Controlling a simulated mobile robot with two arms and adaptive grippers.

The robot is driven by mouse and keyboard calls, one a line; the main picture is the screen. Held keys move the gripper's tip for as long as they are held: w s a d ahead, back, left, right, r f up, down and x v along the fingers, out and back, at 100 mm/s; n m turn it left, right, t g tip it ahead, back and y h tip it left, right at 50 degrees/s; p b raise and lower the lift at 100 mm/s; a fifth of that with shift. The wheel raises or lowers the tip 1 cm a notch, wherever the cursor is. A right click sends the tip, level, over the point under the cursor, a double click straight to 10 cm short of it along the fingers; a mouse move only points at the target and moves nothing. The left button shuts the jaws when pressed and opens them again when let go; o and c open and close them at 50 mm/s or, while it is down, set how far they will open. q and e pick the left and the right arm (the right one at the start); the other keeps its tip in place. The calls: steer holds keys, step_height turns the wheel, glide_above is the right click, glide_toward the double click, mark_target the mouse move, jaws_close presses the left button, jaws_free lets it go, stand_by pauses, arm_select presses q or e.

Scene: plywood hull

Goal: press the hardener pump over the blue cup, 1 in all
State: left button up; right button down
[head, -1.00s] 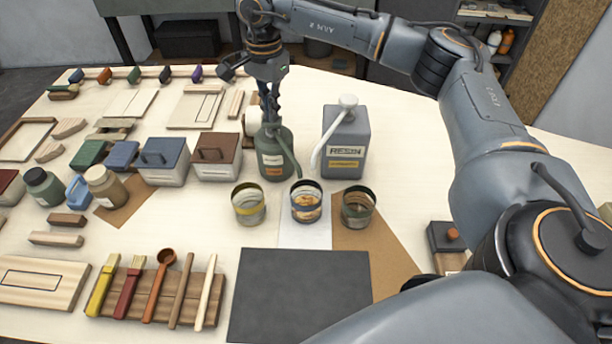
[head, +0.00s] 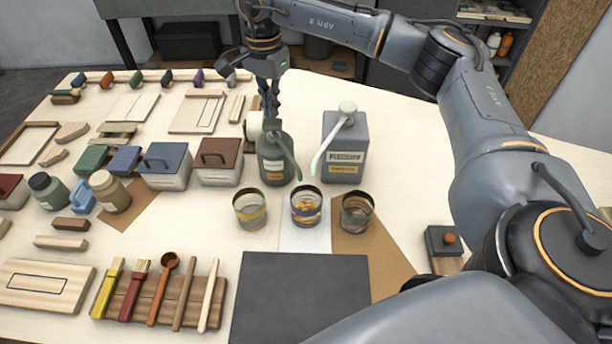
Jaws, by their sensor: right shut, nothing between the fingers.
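The hardener bottle (head: 275,164) is green with a pale label, and its green pump spout slopes down to the right. The blue cup (head: 306,206), the middle of three clear cups, has a dark blue rim band and amber contents, and stands in front of the spout's end. My right gripper (head: 271,112) points down, shut and empty, right over the top of the hardener pump. The pump head is mostly hidden behind the fingers, so I cannot tell whether they touch it. My left gripper is not in view.
The grey resin jug (head: 345,150) with a white pump stands right of the hardener. A yellow-banded cup (head: 250,209) and a dark-banded cup (head: 357,211) flank the blue one. A dark mat (head: 300,295) lies in front.

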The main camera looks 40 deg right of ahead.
stand_by(0.5)
step_height(320, 180, up, 6)
steer(key=p, duration=0.4)
steer(key=shift+f, duration=0.1)
stand_by(0.5)
